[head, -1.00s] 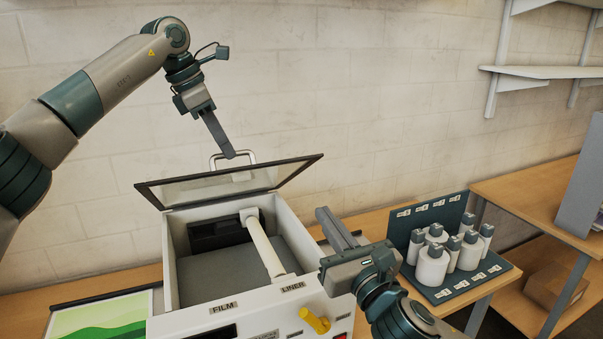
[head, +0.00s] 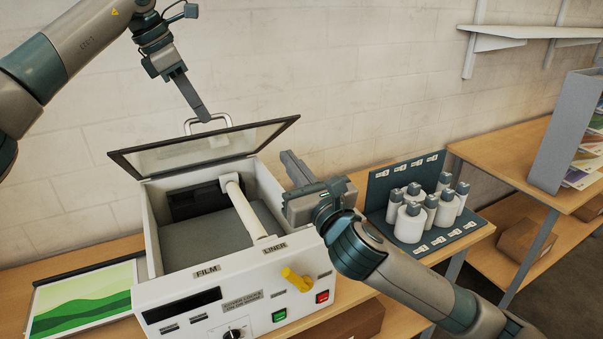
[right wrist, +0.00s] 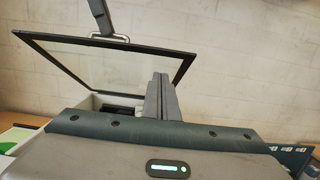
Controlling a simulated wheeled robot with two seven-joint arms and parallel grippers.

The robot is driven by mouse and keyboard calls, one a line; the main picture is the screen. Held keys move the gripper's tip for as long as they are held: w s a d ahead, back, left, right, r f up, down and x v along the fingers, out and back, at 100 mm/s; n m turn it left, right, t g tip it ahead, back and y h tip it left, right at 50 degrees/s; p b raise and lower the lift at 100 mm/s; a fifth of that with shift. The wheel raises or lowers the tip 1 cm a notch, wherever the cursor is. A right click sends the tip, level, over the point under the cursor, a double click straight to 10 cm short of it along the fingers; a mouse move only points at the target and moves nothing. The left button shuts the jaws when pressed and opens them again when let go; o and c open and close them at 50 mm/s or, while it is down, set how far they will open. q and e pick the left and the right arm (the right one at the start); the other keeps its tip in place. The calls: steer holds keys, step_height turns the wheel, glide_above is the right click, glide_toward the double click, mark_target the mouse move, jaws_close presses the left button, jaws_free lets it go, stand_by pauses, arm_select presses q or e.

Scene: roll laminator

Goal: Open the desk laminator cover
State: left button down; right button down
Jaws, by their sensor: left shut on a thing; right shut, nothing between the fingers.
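The laminator (head: 200,287) is a white box on the table. Its cover (head: 205,148), a dark-framed clear panel, stands tilted open along the back, showing a white roller (head: 243,208) and grey interior. My left gripper (head: 205,118) is shut on the cover's metal handle (head: 230,121) at the top edge. The right wrist view also shows the cover (right wrist: 100,65) with the left gripper above it. My right gripper (head: 290,157) is shut and empty beside the laminator's right wall, below the cover's right corner. Whether it touches the wall or cover, I cannot tell.
A dark rack of white bottles (head: 420,210) stands to the right. A green picture (head: 85,300) lies at the left. The front panel has a yellow lever (head: 297,280) and buttons. A wall stands close behind the cover.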

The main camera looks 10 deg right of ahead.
mark_target(276, 121)
arm_select(q)
steer(key=shift+w+a+f, duration=0.15)
steer(key=shift+a+f, duration=0.1)
steer(key=shift+f, duration=0.1)
arm_select(e)
steer(key=shift+w+a+r, duration=0.3)
steer(key=shift+w+r, duration=0.35)
steer(key=shift+w, duration=0.3)
steer(key=shift+w+a+r, duration=0.3)
steer(key=shift+w+r, duration=0.3)
steer(key=shift+w, duration=0.4)
steer(key=shift+w+a+r, duration=0.3)
steer(key=shift+w+r, duration=0.35)
steer(key=shift+w, duration=0.3)
arm_select(q)
steer(key=shift+d, duration=0.25)
arm_select(e)
steer(key=shift+w+r, duration=0.4)
steer(key=shift+r, duration=0.25)
steer(key=shift+w+r, duration=0.4)
steer(key=shift+r, duration=0.2)
arm_select(q)
steer(key=c, duration=2.2)
jaws_free()
steer(key=o, duration=0.4)
steer(key=shift+a+f, duration=0.1)
arm_select(e)
steer(key=shift+w+a, duration=0.1)
steer(key=shift+a, duration=0.1)
